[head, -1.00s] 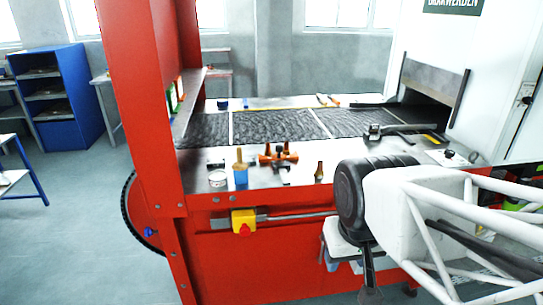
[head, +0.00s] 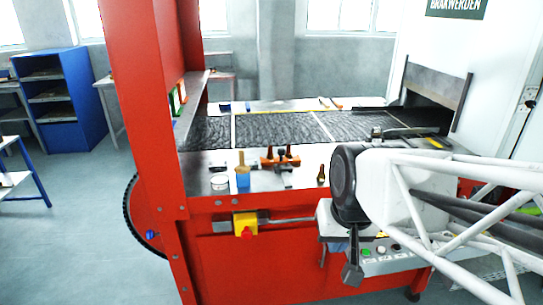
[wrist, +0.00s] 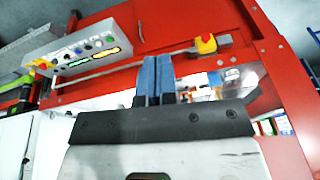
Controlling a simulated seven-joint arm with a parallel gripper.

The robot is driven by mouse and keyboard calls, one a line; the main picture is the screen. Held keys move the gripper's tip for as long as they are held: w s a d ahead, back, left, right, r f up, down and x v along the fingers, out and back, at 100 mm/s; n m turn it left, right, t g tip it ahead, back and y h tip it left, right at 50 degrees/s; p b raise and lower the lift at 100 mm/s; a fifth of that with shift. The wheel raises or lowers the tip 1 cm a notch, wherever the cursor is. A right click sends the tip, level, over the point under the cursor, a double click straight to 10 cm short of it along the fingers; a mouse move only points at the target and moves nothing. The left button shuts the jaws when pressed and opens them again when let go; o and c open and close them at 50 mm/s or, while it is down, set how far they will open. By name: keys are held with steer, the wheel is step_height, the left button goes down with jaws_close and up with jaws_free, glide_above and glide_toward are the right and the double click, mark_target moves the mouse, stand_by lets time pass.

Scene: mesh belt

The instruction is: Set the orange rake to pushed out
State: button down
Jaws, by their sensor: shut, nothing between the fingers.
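An orange crosspiece (head: 270,162) with brown upright pegs and a dark middle piece lies on the steel ledge in front of the belt in the head view; I take it to be the rake. A metal piece shows at its near side. How far it is pushed out is hard to tell. My gripper, with two blue fingers (wrist: 157,78), is shut and empty in the wrist view. In the head view its fingers (head: 337,247) are small and partly hidden by my arm. They are in front of the red machine, below and right of the rake, apart from it.
A white cup (head: 220,182), a blue pot with a brush (head: 243,178) and a small brown bottle (head: 321,174) stand on the ledge. A yellow-red stop box (head: 244,225), rail and control panel (wrist: 84,53) are on the red front. The black mesh belt (head: 270,127) lies behind.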

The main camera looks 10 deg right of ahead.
steer(key=w+a+r+m+t+y, duration=0.15)
steer(key=w+m, duration=0.25)
steer(key=w, duration=1.3)
steer(key=w+d+f+m+t, duration=0.1)
steer(key=w+f+m, duration=0.2)
steer(key=w, duration=0.7)
steer(key=w+d+f+m+t, duration=0.1)
steer(key=w+f+m, duration=0.3)
steer(key=w, duration=0.7)
steer(key=w+d+f+m+t, duration=0.2)
steer(key=w+f+m, duration=0.2)
steer(key=w, duration=0.7)
steer(key=shift+w+d+f+h, duration=0.2)
steer(key=shift+w+f+h, duration=0.05)
steer(key=shift+f+h, duration=0.1)
glide_toward(282, 163)
step_height(282, 163, down, 4)
steer(key=shift+w+a+f, duration=0.1)
steer(key=shift+w, duration=0.1)
steer(key=shift+w+a+f, duration=0.1)
steer(key=shift+w+a, duration=0.05)
steer(key=shift+w, duration=0.75)
steer(key=shift+w+a, duration=0.15)
steer(key=shift+w, duration=0.8)
steer(key=shift+w, duration=0.1)
